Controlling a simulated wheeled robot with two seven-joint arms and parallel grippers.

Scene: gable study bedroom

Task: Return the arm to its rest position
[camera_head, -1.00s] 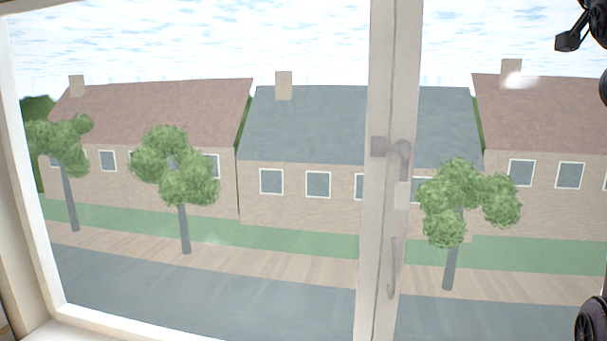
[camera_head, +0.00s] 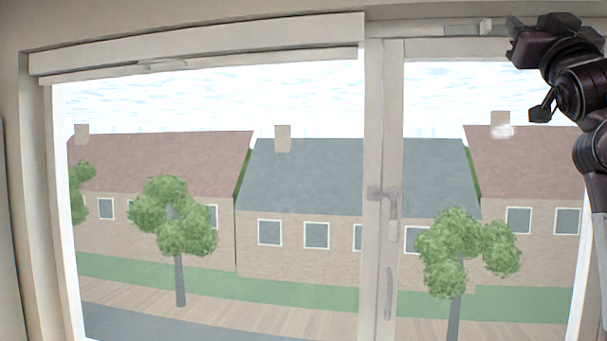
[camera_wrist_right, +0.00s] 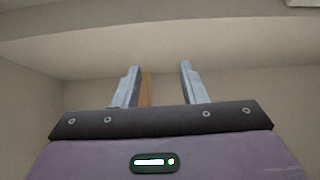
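My right gripper (camera_head: 514,38) shows at the top right of the head view, raised in front of the upper window frame. Its dark arm comes up along the right edge. In the right wrist view the two fingers of this gripper (camera_wrist_right: 158,72) stand apart with nothing held between them. My left arm and gripper are in neither view.
A pale window frame (camera_head: 381,120) fills the head view, with a handle (camera_head: 388,197) on its middle post and a blind casing (camera_head: 200,48) above. Houses and trees lie outside. The right wrist view shows plain pale surfaces (camera_wrist_right: 235,85) and an orange-brown strip (camera_wrist_right: 146,90) behind the fingers.

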